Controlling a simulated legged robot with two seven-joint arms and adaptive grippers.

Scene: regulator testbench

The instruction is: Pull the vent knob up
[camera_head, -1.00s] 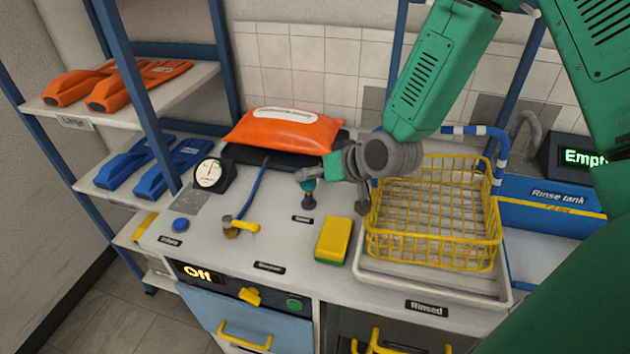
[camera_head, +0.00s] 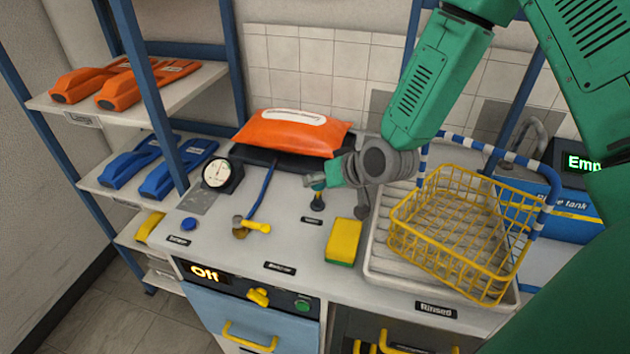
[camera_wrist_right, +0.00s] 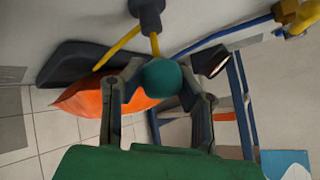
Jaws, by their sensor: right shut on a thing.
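The vent knob is a teal ball (camera_wrist_right: 160,78) in the right wrist view, on a thin yellow stem that rises from a dark base. In the head view its dark base (camera_head: 318,203) stands on the bench behind a small label. My right gripper (camera_head: 317,181) reaches in from the right over the base and hides most of the knob. In the wrist view my right gripper (camera_wrist_right: 161,84) has its two fingers on either side of the ball, shut on it. My left gripper is not in view.
A yellow wire basket (camera_head: 460,235) sits askew on a white tray (camera_head: 386,272), right of my gripper. A yellow-green sponge (camera_head: 343,242) lies in front. A gauge (camera_head: 217,173), a yellow valve handle (camera_head: 254,226) and an orange bag (camera_head: 293,132) are nearby.

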